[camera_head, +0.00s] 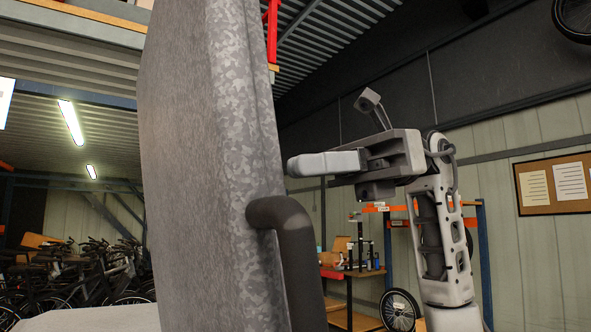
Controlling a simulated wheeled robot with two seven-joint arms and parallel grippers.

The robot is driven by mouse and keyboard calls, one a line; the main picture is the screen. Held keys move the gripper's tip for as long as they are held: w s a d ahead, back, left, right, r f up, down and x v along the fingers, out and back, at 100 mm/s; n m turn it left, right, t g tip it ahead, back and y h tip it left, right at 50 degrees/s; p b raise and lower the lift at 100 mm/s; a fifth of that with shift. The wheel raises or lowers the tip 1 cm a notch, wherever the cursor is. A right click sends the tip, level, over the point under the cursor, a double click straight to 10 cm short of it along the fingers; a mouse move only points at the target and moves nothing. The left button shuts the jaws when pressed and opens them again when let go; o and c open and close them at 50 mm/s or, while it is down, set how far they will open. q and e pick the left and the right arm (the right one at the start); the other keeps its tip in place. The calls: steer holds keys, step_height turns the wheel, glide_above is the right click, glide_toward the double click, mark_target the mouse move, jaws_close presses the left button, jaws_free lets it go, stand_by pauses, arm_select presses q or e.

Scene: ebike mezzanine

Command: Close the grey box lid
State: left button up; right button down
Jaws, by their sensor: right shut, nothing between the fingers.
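The grey box lid (200,150) stands up as a tall mottled grey panel, left of centre, close to the camera. A dark curved handle (290,235) sticks out from its right edge. The rest of the box is hidden or out of the picture, apart from a pale surface at the lower left that may belong to it. My right gripper (293,166) is shut and empty, with its fingers pointing left, just right of the lid's edge and above the handle. I cannot tell whether the fingertips touch the lid. My left gripper is not in view.
Several bicycles (85,270) stand at the far left under the mezzanine. A workbench (350,272) with tools and a loose wheel (399,310) are behind my right arm. A notice board (553,184) hangs on the right wall. The air around my right gripper's upper side looks free.

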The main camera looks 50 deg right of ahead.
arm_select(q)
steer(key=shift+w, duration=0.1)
arm_select(e)
steer(key=x, duration=0.2)
steer(key=shift+w+a, duration=0.1)
steer(key=shift+a, duration=0.2)
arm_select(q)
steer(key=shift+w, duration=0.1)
